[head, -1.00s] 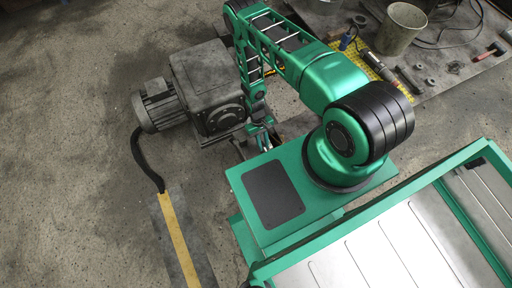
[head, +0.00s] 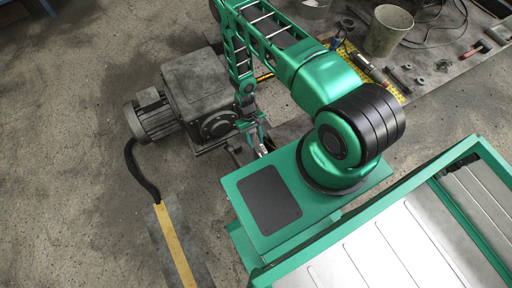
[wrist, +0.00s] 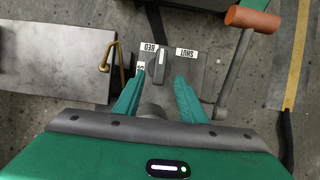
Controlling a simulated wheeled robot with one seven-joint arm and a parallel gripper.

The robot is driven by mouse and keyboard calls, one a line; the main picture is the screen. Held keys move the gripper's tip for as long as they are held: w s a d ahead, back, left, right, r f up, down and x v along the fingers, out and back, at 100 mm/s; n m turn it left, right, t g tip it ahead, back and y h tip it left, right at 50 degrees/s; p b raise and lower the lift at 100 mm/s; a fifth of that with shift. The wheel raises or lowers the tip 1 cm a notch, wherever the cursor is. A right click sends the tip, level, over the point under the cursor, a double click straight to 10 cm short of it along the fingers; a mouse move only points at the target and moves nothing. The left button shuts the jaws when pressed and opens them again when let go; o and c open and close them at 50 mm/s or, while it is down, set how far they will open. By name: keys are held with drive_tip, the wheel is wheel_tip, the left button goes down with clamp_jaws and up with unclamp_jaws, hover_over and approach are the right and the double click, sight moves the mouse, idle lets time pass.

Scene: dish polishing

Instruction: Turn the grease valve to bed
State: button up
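The grease valve shows in the wrist view as a dark grey bar handle (wrist: 155,50) with a white line on it. A white BED label (wrist: 149,47) lies beside it on the left and a white SHUT label (wrist: 187,54) on the right, both upside down. A third label (wrist: 140,68) is partly hidden by the left finger. My gripper (wrist: 160,76) is open, its two green fingertips apart near the handle's lower end. I cannot tell whether they touch it. In the head view my gripper (head: 262,143) is beside the grey gearbox, and the valve cannot be made out.
A crank with an orange grip (wrist: 252,19) stands right of the valve. A bent brass rod (wrist: 107,56) and a metal plate (wrist: 65,70) are left. In the head view, the grey gearbox (head: 195,85) with its motor (head: 150,117) stands on open floor. A bench holds a bucket (head: 388,32) and tools.

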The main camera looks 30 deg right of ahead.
drive_tip(key=shift+v, duration=2.3)
drive_tip(key=shift+w, duration=0.1)
